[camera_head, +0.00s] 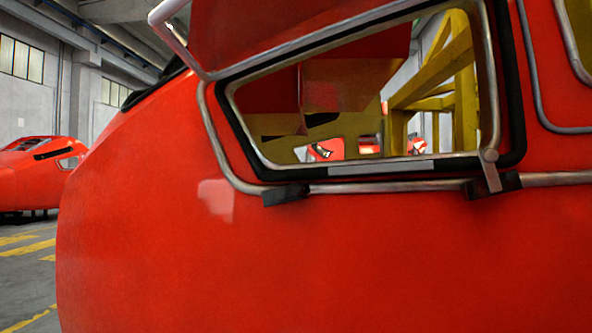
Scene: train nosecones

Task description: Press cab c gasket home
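A red train cab nosecone (400,260) fills most of the head view. I cannot tell from any marking whether it is cab c. A black gasket (515,80) runs around its side window opening, with a pale metal inner frame (490,60) inside it. The gasket's lower edge (400,168) shows along the sill, and I cannot tell how well it is seated. Part of its upper edge is hidden behind a raised red panel (265,30) with a metal edge. My gripper is not in view.
A grey metal rail (400,186) runs below the window, with black blocks (285,195) on it. Yellow framework (440,85) shows through the opening. Another red nosecone (35,170) stands at far left, and floor with yellow stripes (25,247) is clear there.

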